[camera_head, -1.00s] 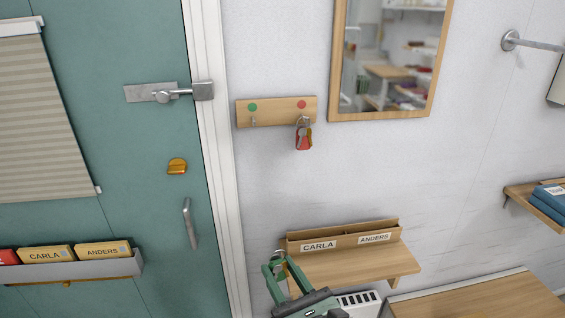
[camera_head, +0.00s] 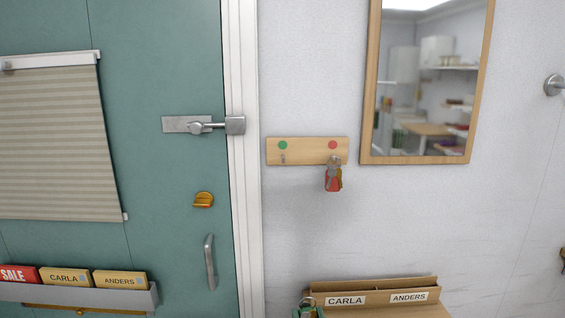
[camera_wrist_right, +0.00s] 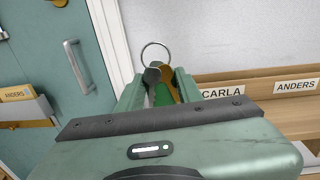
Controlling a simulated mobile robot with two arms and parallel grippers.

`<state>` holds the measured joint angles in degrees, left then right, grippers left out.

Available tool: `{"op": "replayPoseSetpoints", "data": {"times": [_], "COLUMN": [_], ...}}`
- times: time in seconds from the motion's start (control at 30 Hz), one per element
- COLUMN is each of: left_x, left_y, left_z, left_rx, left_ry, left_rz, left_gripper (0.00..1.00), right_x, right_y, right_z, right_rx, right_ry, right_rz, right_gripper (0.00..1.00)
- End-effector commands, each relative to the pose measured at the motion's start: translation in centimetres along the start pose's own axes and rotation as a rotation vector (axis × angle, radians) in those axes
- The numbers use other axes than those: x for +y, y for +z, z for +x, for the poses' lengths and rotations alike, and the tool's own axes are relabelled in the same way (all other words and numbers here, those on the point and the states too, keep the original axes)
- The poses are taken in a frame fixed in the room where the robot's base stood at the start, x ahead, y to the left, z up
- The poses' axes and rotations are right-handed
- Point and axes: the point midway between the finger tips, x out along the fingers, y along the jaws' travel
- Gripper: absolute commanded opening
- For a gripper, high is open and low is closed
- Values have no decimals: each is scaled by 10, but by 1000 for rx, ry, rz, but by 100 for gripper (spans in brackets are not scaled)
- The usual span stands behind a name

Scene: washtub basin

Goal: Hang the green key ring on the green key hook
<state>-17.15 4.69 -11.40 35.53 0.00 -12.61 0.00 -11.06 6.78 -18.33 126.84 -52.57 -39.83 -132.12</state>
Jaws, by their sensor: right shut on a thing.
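A wooden key board (camera_head: 306,151) hangs on the white wall. Its green dot (camera_head: 283,145) sits above the green key hook (camera_head: 283,159), which is bare. My right gripper (camera_head: 307,313) shows only at the bottom edge of the head view. In the right wrist view it is shut on the green key ring (camera_wrist_right: 154,54), whose metal loop stands up above the fingers. A silver key and a brass key (camera_wrist_right: 170,82) hang from the loop, with a green tag (camera_wrist_right: 152,117) between the fingers. My left gripper is not in view.
A red key ring (camera_head: 333,178) hangs under the red dot. The door latch (camera_head: 203,125) and white door frame (camera_head: 243,210) are left of the board. A mirror (camera_head: 465,157) is to the right. A labelled wooden shelf (camera_head: 372,284) is below. The wall between is clear.

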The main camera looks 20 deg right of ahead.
Motion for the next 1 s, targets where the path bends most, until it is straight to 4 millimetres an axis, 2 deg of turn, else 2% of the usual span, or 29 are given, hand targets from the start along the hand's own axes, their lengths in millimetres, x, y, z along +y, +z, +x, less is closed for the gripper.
{"op": "replayPoseSetpoints", "data": {"times": [0.03, 0.27, 0.4, 0.6, 0.7, 0.8, 1.0], "left_x": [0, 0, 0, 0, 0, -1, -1], "left_y": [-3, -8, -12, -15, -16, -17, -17], "left_z": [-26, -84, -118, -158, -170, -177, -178], "left_rx": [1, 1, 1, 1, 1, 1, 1], "left_ry": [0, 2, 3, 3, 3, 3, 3], "left_rz": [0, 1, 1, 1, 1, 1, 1], "left_gripper": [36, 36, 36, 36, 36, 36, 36], "right_x": [3, 12, 20, 32, 37, 40, 41], "right_y": [30, 105, 156, 222, 245, 259, 264], "right_z": [9, 43, 60, 76, 80, 83, 86], "right_rx": [-2, 3, 1, -5, -9, -10, -12], "right_ry": [-25, -141, -207, -288, -315, -332, -346], "right_rz": [4, 6, 10, 17, 18, 20, 19], "right_gripper": [0, 0, 0, 0, 0, 0, 0]}}
